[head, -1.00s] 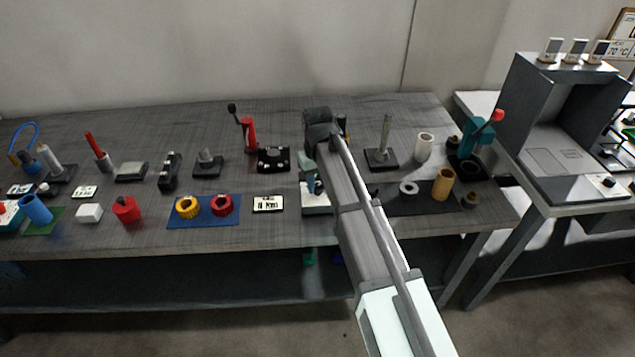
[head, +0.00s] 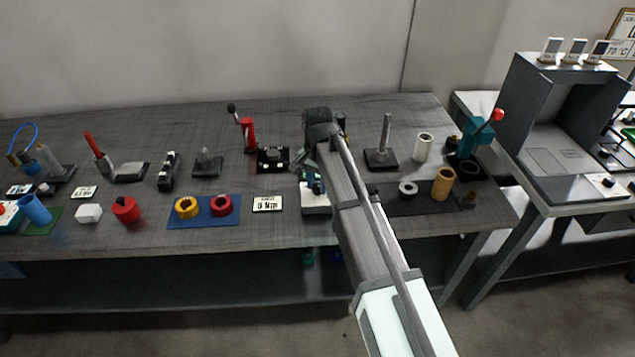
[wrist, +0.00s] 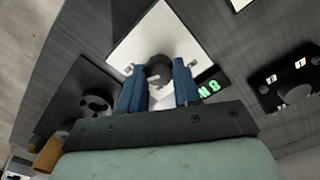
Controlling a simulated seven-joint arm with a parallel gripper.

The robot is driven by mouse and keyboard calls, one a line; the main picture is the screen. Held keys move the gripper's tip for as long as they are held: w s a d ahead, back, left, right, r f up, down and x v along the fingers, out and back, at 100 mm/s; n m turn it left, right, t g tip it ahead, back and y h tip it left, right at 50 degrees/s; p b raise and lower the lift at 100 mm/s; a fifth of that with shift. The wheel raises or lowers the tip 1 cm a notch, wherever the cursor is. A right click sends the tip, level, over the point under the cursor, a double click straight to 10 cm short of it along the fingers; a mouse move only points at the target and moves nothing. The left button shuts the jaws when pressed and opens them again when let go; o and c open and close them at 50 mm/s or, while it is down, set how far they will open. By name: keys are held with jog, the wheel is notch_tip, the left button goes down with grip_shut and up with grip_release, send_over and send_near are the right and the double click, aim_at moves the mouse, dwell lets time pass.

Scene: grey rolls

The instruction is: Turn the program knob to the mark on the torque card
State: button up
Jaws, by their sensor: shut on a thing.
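The program knob (wrist: 159,71) is a dark round knob with a pale mark, on a white box (wrist: 142,38) in the wrist view. My gripper (wrist: 158,85) has its two blue fingers closed on either side of the knob. A green lit display (wrist: 208,89) on the box appears upside down and seems to read "8 N", partly cut off by the gripper. In the head view the box (head: 316,209) is largely behind my arm and the knob is hidden. The torque card (head: 267,204) is a white label left of the box; it shows a digit, hard to read, and "Nm".
A blue mat (head: 204,220) with yellow and red rings lies left of the card. A black fixture (head: 272,158) stands behind the card. A dark mat (head: 424,205) with a grey ring and a tan cylinder (head: 443,183) lies right of my arm.

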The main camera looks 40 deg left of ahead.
aim_at(318, 185)
jog(key=shift+m, duration=0.6)
jog(key=o, duration=1.1)
jog(key=shift+c, duration=0.2)
notch_tip(318, 185, up, 14)
jog(key=shift+f, duration=0.1)
dwell(0.5)
